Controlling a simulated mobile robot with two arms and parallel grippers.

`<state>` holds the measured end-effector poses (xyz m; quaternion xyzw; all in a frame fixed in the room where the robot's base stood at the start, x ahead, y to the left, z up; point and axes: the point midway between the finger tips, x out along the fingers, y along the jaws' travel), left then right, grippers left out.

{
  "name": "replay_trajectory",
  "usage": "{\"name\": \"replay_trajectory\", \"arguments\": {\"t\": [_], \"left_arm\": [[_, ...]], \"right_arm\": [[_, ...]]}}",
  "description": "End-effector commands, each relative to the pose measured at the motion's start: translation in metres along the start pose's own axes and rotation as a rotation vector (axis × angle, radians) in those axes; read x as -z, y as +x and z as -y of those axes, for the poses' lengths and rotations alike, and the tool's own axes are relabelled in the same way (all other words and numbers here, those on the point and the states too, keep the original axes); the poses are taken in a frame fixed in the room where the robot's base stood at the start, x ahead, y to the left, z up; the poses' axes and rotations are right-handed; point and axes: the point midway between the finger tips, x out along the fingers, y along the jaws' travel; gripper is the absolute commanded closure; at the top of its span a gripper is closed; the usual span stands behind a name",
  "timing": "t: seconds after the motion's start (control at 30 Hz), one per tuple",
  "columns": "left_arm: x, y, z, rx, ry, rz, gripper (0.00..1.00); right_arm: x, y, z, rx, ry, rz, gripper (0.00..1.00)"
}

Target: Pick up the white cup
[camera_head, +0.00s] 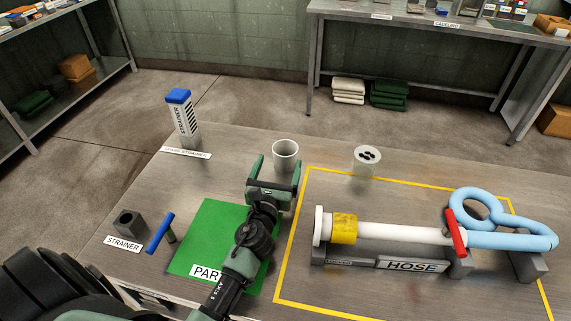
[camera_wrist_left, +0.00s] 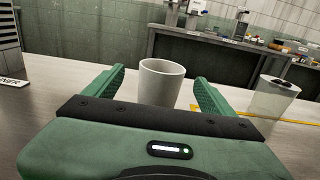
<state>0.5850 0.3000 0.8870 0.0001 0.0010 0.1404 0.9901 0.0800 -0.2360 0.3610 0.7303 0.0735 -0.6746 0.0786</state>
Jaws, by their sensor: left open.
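The white cup (camera_head: 286,155) stands upright on the metal table, just beyond my left gripper (camera_head: 275,168) in the head view. In the left wrist view the cup (camera_wrist_left: 160,84) shows between the two green fingers of my left gripper (camera_wrist_left: 160,88). The fingers are spread apart, with a gap visible on both sides of the cup. The cup's lower part is hidden behind the gripper body. My right gripper is not in view.
A clear container with a dark-holed lid (camera_head: 367,158) stands right of the cup. A blue-capped strainer box (camera_head: 182,118) stands at left. A green mat (camera_head: 195,238) lies under my left arm. A hose assembly (camera_head: 400,234) fills the yellow-taped area at right.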

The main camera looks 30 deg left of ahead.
Motion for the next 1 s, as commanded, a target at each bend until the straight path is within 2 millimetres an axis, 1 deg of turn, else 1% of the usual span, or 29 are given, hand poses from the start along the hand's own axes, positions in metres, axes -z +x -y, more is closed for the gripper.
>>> {"name": "replay_trajectory", "arguments": {"t": [0.17,0.27,0.4,0.5,0.63,0.83,0.87,0.9,0.97,1.0], "left_arm": [[-0.002,0.021,0.001,-0.001,-0.002,0.003,0.15],[-0.002,0.032,0.002,-0.001,-0.003,0.002,0.15],[-0.002,0.054,0.005,-0.001,-0.003,0.002,0.15],[-0.001,0.067,0.004,-0.001,-0.001,0.002,0.15],[0.000,0.074,0.004,0.000,-0.001,0.001,0.15],[0.000,0.074,0.004,0.000,0.000,0.001,0.15],[0.000,0.074,0.004,0.000,0.000,0.001,0.20],[0.000,0.074,0.004,0.000,0.000,0.001,0.32],[0.000,0.074,0.004,0.000,0.000,0.001,0.48],[0.000,0.074,0.004,0.000,0.000,0.001,0.59]], "right_arm": [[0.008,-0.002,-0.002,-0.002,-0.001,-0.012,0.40],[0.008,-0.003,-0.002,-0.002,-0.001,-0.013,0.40],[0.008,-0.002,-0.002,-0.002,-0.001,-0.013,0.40],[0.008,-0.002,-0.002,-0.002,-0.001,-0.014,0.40],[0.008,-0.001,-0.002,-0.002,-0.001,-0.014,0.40],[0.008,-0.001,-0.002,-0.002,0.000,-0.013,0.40],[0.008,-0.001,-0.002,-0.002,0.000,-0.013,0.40],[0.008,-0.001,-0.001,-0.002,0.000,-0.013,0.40],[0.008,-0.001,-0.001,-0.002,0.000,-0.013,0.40],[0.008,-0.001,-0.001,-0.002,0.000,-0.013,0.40]]}}
